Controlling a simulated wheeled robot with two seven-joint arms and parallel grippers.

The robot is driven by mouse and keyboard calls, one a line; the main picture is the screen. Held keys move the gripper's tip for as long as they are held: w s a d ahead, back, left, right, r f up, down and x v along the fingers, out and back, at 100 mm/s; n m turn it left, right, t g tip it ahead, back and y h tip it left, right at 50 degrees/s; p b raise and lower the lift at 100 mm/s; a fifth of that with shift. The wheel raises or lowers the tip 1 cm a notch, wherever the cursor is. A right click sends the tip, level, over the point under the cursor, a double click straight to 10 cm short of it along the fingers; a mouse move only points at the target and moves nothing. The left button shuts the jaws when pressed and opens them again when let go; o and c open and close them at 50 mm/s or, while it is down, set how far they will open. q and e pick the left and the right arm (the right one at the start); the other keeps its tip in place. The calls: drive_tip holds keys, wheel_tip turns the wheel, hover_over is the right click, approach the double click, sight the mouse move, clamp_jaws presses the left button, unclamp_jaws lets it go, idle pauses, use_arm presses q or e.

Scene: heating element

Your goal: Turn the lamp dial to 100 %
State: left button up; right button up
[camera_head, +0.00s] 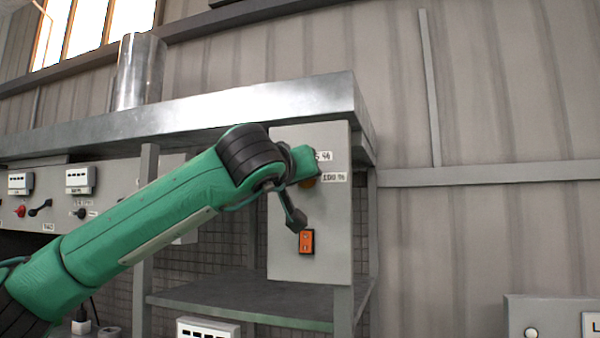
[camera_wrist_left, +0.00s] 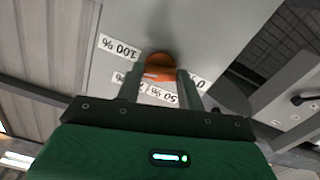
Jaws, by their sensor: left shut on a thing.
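The lamp dial is an orange knob (camera_wrist_left: 160,66) on a light grey panel (camera_head: 325,235), with labels around it including a 100 % label (camera_wrist_left: 119,47), a 50 % label (camera_wrist_left: 161,94) and a 0 label (camera_wrist_left: 199,84). In the head view only a sliver of the orange dial shows beside my gripper, and the 100 % label (camera_head: 335,177) is to its right. My left gripper (camera_wrist_left: 156,80) is shut on the dial, with one finger on each side of it. The dial's exact setting is hard to tell. My right gripper is in neither view.
An orange switch (camera_head: 306,241) sits lower on the same panel. A metal shelf top (camera_head: 220,115) runs above the panel, with a metal cylinder (camera_head: 139,72) on it. Other panels with knobs are at the left. A grey box (camera_head: 550,315) stands at the lower right.

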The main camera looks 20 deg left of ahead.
use_arm(q)
drive_tip(key=m, duration=0.3)
drive_tip(key=shift+d+f+p, duration=0.1)
drive_tip(key=shift+f+p, duration=0.15)
drive_tip(key=shift+p, duration=0.15)
drive_tip(key=o, duration=1)
drive_tip(key=shift+r, duration=0.1)
drive_tip(key=shift+s, duration=0.15)
